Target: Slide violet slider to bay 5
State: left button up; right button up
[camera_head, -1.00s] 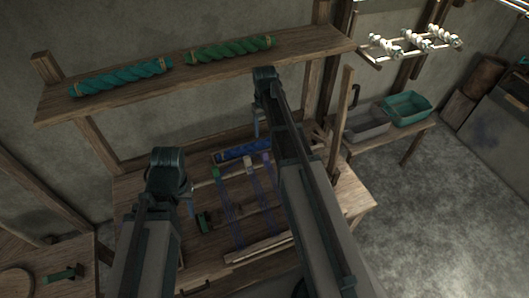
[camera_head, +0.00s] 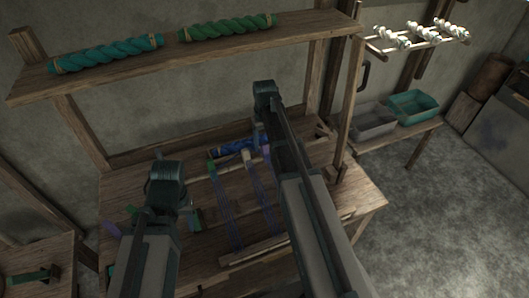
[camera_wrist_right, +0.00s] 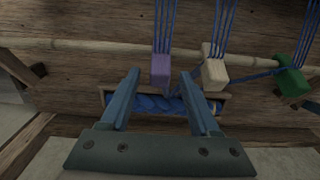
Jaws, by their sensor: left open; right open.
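The violet slider (camera_wrist_right: 160,70) sits on the pale horizontal rod (camera_wrist_right: 120,47) with blue threads running up from it. It also shows in the head view (camera_head: 266,150), at the right of the slider row. My right gripper (camera_wrist_right: 160,74) is open, its fingers on either side of the violet slider in the picture; contact cannot be told. In the head view my right gripper (camera_head: 259,132) is partly hidden by its own arm. My left gripper (camera_head: 190,207) is open over the left of the loom table, apart from the sliders. I cannot make out bay markings.
A cream slider (camera_wrist_right: 215,73) and a green slider (camera_wrist_right: 291,74) share the rod. A blue yarn roll (camera_wrist_right: 158,105) lies in a wooden tray close by. A shelf (camera_head: 290,37) with teal yarn (camera_head: 105,54) and green yarn (camera_head: 227,27) stands behind.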

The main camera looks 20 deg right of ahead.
jog(key=shift+f+b, duration=0.5)
jog(key=shift+f, duration=0.45)
grip_shut()
dwell(0.7)
